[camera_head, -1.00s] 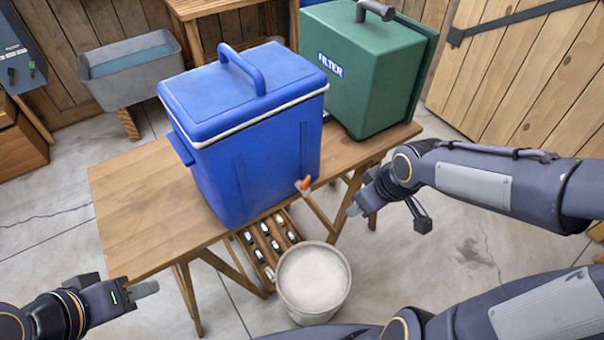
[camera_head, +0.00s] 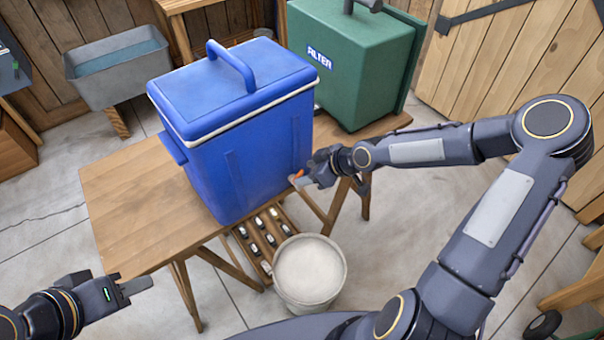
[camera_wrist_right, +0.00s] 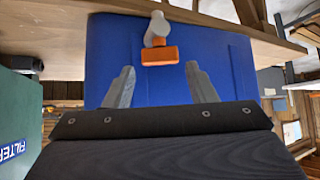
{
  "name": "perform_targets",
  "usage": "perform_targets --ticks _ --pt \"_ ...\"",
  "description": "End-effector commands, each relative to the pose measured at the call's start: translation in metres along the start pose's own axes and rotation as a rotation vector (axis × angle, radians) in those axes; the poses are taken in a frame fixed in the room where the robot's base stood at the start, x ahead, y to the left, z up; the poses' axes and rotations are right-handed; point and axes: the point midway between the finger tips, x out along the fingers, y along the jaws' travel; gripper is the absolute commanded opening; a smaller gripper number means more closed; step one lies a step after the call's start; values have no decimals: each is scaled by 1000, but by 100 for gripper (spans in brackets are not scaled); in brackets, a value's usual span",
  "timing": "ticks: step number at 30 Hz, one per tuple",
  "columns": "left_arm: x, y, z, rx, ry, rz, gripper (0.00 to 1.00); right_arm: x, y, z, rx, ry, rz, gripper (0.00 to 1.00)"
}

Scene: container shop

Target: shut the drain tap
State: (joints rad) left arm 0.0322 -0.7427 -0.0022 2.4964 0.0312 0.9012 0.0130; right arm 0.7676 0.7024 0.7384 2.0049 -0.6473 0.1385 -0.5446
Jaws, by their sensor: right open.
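The drain tap shows in the right wrist view as an orange handle (camera_wrist_right: 160,56) on a pale spout (camera_wrist_right: 157,27). It sits on the lower front of the blue cooler (camera_head: 240,155), near its right corner. In the head view only a little of the orange handle (camera_head: 298,176) shows beside my gripper. My right gripper (camera_wrist_right: 158,84) is open, its two fingers apart and pointing at the tap, with the handle just beyond and between the tips. It appears not to touch the handle. My left gripper (camera_head: 138,286) is empty at the lower left, away from the cooler; its jaw gap is unclear.
The cooler stands on a wooden table (camera_head: 125,215). A white bucket (camera_head: 309,275) is on the floor below the tap. A rack of small bottles (camera_head: 262,240) lies beside it. A green filter box (camera_head: 350,65) stands behind the cooler. Open floor lies left.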

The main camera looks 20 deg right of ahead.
Motion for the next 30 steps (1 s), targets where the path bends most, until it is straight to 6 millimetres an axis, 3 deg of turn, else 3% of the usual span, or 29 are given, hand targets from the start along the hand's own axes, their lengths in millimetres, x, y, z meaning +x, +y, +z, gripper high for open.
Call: perform_targets --ticks 6,16,24,30 --pt "1 -1 1 0 0 0 36 26 -1 0 -2 -1 -2 51" --pt "1 -1 1 0 0 0 36 30 0 0 0 -1 0 51" --pt "1 -1 1 0 0 0 36 30 0 0 1 -2 0 19" --pt "16 -7 8 0 0 0 36 35 -2 4 17 -8 24 19"
